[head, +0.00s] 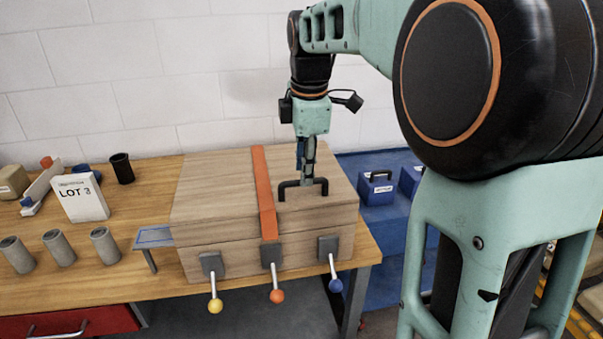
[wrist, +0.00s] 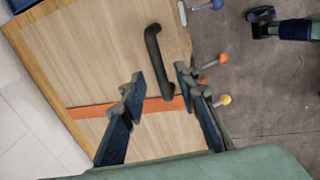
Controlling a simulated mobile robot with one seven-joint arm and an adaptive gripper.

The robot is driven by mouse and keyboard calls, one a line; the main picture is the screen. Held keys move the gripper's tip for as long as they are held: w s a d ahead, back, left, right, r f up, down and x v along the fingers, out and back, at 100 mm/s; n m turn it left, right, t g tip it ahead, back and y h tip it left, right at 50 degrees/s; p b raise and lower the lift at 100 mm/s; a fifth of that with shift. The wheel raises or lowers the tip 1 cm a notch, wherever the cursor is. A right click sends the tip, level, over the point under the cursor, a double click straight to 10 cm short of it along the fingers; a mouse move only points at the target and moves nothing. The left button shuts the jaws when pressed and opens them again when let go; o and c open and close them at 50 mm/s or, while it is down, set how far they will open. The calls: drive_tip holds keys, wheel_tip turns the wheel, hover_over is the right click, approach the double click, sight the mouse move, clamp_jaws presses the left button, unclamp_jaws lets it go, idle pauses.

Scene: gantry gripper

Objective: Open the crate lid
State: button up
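The wooden crate (head: 240,262) stands on the workbench with its lid (head: 215,195) shut. A black bar handle (head: 287,190) is on the lid, right of an orange strap (head: 262,190). Three latches on the front have hanging levers with a yellow knob (head: 215,306), an orange knob (head: 277,296) and a blue knob (head: 335,286). My gripper (head: 306,172) points down at the handle. In the wrist view my gripper (wrist: 158,74) is open, its fingers apart on either side of the handle (wrist: 153,48). Whether a finger touches the handle, I cannot tell.
On the workbench (head: 100,285) left of the crate are several grey cylinders (head: 60,249), a "LOT 3" card (head: 82,200) and a black cup (head: 122,168). Blue boxes (head: 377,190) stand at right behind the crate. A white block wall (head: 120,75) is behind.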

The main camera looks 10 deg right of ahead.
drive_tip(key=shift+w+f, duration=0.25)
drive_tip(key=shift+f, duration=0.8)
clamp_jaws()
